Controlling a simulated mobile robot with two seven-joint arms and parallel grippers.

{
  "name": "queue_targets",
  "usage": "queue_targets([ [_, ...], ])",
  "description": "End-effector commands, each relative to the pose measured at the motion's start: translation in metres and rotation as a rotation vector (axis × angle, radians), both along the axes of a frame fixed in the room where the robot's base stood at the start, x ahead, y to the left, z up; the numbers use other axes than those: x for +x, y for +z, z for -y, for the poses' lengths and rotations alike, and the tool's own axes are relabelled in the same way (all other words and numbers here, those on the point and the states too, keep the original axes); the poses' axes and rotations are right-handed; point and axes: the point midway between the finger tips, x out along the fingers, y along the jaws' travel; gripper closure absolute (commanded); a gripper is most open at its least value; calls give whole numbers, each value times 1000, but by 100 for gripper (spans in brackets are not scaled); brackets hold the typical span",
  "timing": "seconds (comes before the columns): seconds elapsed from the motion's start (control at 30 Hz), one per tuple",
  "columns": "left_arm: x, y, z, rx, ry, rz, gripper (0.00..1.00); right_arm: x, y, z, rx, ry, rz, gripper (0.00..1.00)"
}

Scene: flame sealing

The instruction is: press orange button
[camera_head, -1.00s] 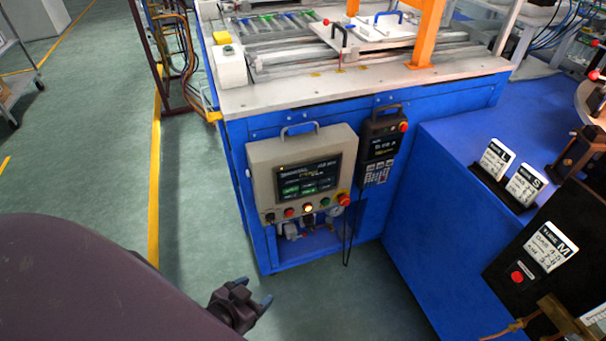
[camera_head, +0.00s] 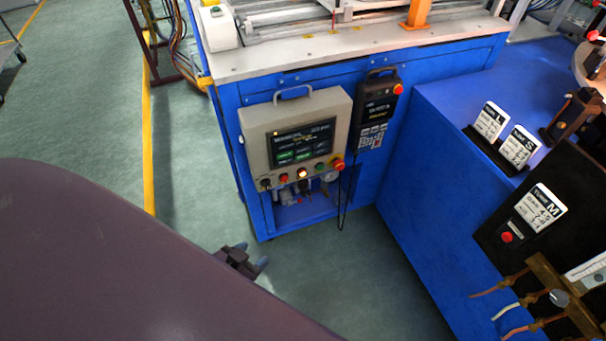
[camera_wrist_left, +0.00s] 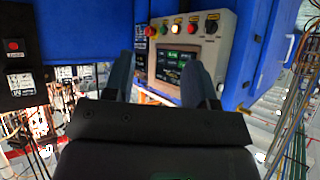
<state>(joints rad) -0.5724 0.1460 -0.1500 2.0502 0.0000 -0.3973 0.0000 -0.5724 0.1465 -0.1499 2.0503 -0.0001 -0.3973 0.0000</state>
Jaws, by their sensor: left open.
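The orange button (camera_head: 302,173) is the glowing one in the middle of the row on the beige control panel (camera_head: 252,130). It also shows in the left wrist view (camera_wrist_left: 177,21), where it looks pale yellow. A red button (camera_head: 284,178) and a green button (camera_head: 320,168) flank it. My left gripper (camera_head: 253,256) is open and empty, low in front of the panel and apart from it. In the left wrist view its two fingers (camera_wrist_left: 161,76) point toward the panel screen. My arm partly hides the gripper in the head view. My right gripper is not in view.
A red mushroom button (camera_head: 338,164) sits at the row's right end. A handheld pendant (camera_head: 376,108) hangs right of the panel, with a cable below. A blue bench (camera_head: 425,190) juts forward at the right. Open green floor (camera_head: 195,205) lies left of the machine.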

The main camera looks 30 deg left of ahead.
Motion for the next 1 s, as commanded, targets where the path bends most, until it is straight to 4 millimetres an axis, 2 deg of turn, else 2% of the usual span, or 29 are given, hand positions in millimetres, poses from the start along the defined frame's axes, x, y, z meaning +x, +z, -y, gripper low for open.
queue_targets([
  [0.03, 0, 0, 0, 0, 0, 0, 56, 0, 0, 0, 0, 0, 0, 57],
  [0.3, 0, 0, 0, 0, 0, 1, 97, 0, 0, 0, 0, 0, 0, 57],
  [0.33, 0, 0, 0, 0, 0, 1, 100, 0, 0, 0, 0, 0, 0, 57],
  [1.0, 0, 0, 0, 1, -1, 0, 100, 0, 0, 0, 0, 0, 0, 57],
])
